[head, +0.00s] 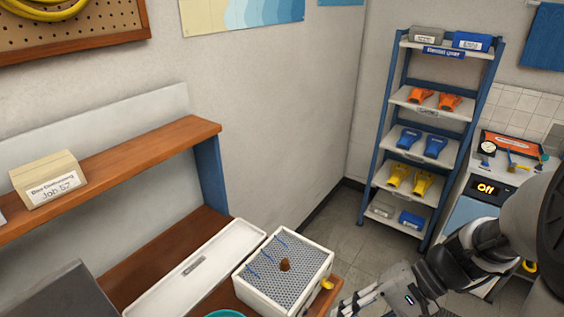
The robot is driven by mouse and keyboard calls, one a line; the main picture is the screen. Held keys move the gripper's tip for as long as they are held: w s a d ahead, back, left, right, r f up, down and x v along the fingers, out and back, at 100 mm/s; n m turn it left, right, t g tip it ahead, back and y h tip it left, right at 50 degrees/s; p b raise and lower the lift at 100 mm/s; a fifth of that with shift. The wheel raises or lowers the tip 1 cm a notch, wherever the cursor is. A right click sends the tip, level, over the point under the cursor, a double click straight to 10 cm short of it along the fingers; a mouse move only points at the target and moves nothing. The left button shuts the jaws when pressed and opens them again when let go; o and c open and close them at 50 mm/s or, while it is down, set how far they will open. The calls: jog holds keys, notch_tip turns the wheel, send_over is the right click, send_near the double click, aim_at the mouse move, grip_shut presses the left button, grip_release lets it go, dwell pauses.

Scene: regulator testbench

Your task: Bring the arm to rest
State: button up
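My arm comes in from the right edge of the head view and bends down toward the bottom edge. My gripper (352,302) is at the bottom, just right of the white box with a perforated top (308,281). It looks apart from the box, but the gap is hard to judge. The lower part of my gripper is cut off by the picture edge, so I cannot tell whether it is open or shut. I see nothing clearly held in it.
A wooden bench (190,235) with a raised shelf (120,160) is on the left. A long white tray (180,300) lies beside the box. A blue rack (376,160) with several coloured parts stands behind my arm. Floor shows between.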

jog(key=s+d+r+n+t+h, duration=0.1)
jog(key=s+r+n+t+h, duration=0.5)
jog(key=r+h, duration=0.3)
jog(key=shift+d+r, duration=0.15)
jog(key=shift+r, duration=0.35)
dwell(0.4)
